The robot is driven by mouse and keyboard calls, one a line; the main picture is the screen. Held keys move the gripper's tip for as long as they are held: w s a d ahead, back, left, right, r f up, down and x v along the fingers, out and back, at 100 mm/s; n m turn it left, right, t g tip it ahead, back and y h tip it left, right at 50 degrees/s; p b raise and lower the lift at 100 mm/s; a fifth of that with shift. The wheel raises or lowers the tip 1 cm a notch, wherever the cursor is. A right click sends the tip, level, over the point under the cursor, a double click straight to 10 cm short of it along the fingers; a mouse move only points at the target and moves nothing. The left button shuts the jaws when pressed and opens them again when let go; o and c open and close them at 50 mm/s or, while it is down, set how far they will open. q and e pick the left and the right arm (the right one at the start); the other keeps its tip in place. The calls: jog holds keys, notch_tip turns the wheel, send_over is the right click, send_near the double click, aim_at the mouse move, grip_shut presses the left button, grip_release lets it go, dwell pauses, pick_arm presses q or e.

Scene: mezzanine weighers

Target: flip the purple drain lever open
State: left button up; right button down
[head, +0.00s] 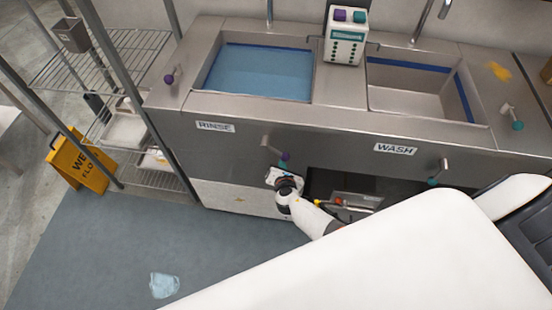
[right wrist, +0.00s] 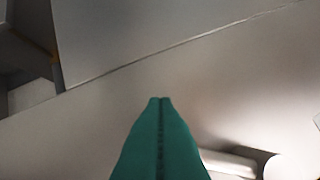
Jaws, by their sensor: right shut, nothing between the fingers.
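The purple drain lever (head: 284,156) is on the sink's grey front panel, below the RINSE label (head: 216,126); its metal stem runs from a mount at its upper left to a purple knob. My right gripper (head: 275,177) is low in front of the panel, just below the knob. Contact cannot be told in the head view. In the right wrist view its green fingers (right wrist: 160,100) are closed together with nothing between them, facing a plain grey surface. A pale rounded part at that view's lower right is unclear. My left gripper is not in view.
The RINSE basin (head: 260,72) holds blue water; the WASH basin (head: 415,90) looks empty. A teal lever (head: 433,181) is on the front at right. Another purple-knobbed lever (head: 169,78) is on the deck. A wire rack (head: 110,130) and yellow sign (head: 78,165) stand left.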

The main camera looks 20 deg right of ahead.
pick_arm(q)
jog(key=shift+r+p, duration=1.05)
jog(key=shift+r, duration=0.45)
pick_arm(e)
jog(key=shift+s+d+r, duration=0.25)
jog(key=shift+d+r, duration=0.1)
jog(key=shift+r, duration=0.2)
jog(key=shift+s+d+r, duration=0.2)
jog(key=shift+d+r, duration=0.15)
jog(key=shift+r, duration=0.2)
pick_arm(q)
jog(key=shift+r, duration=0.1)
pick_arm(e)
jog(key=shift+r, duration=0.1)
